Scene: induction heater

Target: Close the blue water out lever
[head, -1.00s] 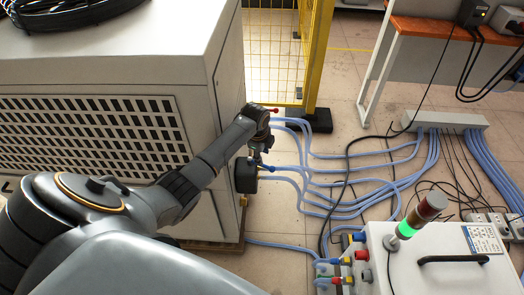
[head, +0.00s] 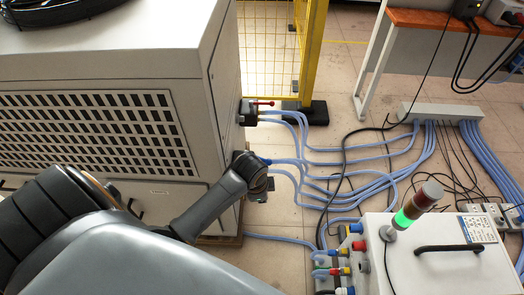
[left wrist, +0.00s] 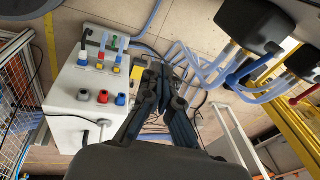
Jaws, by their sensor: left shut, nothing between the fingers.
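The blue lever (left wrist: 250,66) sits on a black valve block (left wrist: 254,24) in the left wrist view, to the right of my gripper. In the head view only a small blue piece shows beside my wrist, and the block is hidden behind my arm. My left gripper (left wrist: 160,78) is shut and empty, its fingers pointing away from the camera. It looks apart from the lever. In the head view my left wrist covers its fingers. My right gripper is in neither view.
A red lever (head: 264,103) is on another valve block beside the grey cabinet (head: 200,60). Blue hoses (head: 320,153) run across the floor. A white control box (head: 440,262) with a green-lit lamp stands front right. A yellow fence post (head: 312,50) rises behind.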

